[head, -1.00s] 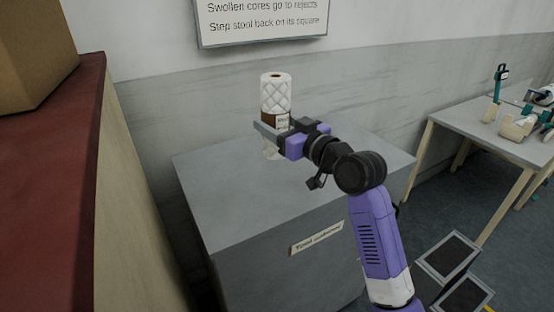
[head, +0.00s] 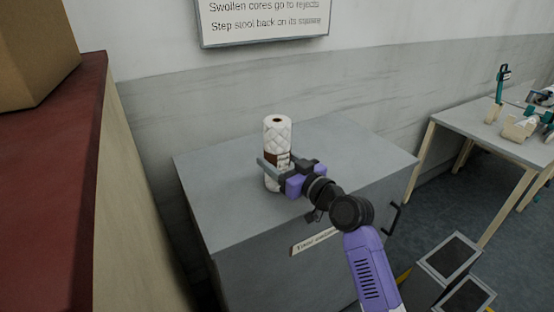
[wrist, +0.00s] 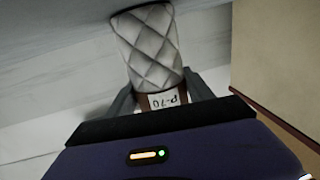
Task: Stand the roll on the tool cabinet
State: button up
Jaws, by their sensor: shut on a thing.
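The roll (head: 277,135) is white and quilted with a brown band and a small label. It is upright over the top of the grey tool cabinet (head: 215,212). My gripper (head: 275,170) is shut on the roll around its band, with a finger on each side. The roll's lower end shows just below the fingers, at or very near the cabinet top; I cannot tell if it touches. In the wrist view the roll (wrist: 147,45) sits between my fingers, with the label "P-70" upside down.
A red-topped counter (head: 60,180) with a cardboard box (head: 35,50) stands at left. A table (head: 500,135) with several tools is at right. A step stool (head: 450,258) is on the floor at lower right. The cabinet top is otherwise clear. A sign (head: 262,18) hangs on the wall.

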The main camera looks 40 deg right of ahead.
jog(key=shift+f, duration=0.2)
jog(key=o, duration=1.4)
jog(key=shift+c, duration=0.2)
jog(key=shift+r, duration=0.15)
jog(key=shift+r, duration=0.2)
jog(key=s+b, duration=0.1)
jog(key=s, duration=0.2)
jog(key=s+a+b, duration=0.1)
jog(key=s, duration=0.3)
jog(key=s+b, duration=0.1)
jog(key=s, duration=0.2)
jog(key=shift+s+a+f, duration=0.15)
jog(key=shift+s+f, duration=0.1)
jog(key=shift+s+a+r+b, duration=0.1)
jog(key=shift+s+b, duration=0.25)
jog(key=shift+s, duration=0.35)
